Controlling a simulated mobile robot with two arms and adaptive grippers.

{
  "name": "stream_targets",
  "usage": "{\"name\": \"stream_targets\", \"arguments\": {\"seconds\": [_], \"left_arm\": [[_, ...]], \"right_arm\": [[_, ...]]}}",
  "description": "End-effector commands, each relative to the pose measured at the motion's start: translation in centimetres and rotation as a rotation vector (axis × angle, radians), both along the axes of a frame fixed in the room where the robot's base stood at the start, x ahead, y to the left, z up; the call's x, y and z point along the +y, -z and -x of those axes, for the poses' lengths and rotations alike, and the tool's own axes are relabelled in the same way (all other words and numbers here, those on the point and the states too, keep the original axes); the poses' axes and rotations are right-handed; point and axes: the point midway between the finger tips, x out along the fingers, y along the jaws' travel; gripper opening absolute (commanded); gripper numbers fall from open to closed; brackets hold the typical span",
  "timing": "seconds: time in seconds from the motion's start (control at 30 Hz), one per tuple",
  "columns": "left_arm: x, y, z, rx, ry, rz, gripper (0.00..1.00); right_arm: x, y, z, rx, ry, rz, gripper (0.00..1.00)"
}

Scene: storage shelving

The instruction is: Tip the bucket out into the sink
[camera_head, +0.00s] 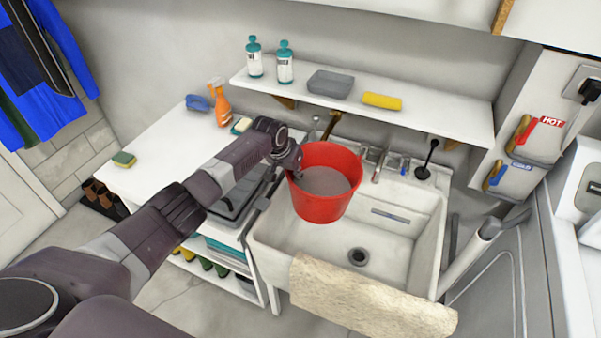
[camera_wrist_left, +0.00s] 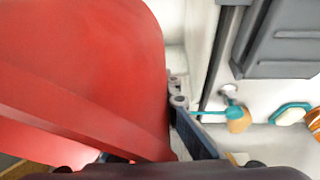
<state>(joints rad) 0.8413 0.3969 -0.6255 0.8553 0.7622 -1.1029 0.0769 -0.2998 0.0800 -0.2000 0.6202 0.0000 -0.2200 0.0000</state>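The red bucket (camera_head: 318,209) hangs over the back left part of the white sink (camera_head: 418,238), roughly upright, with grey liquid (camera_head: 324,181) inside. My left gripper (camera_head: 296,168) is at the bucket's left rim and appears shut on it. In the left wrist view the bucket's red wall (camera_wrist_left: 80,70) fills the left side, and a gripper finger (camera_wrist_left: 192,130) lies against its edge; the other finger is hidden. The sink's drain (camera_head: 358,256) is uncovered, in front and to the right of the bucket. My right gripper is not in view.
Taps (camera_head: 385,160) stand behind the sink, right of the bucket. A beige towel (camera_head: 365,300) hangs over the sink's front edge. An orange spray bottle (camera_head: 219,104) stands on the left counter.

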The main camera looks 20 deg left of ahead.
Motion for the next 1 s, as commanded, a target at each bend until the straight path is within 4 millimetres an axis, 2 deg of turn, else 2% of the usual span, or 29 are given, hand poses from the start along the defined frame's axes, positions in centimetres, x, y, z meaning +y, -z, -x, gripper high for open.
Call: {"name": "stream_targets", "arguments": {"seconds": [0.27,0.57,1.0], "left_arm": [[1.4,-2.0,-1.0,-0.055,0.002,-0.083,0.0],[3.1,-3.8,-2.0,-0.117,0.002,-0.181,0.0],[5.6,-6.3,-3.6,-0.205,0.001,-0.324,0.0]], "right_arm": [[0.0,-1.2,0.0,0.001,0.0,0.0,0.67],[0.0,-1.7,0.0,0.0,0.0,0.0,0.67],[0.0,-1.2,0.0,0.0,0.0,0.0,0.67]]}}
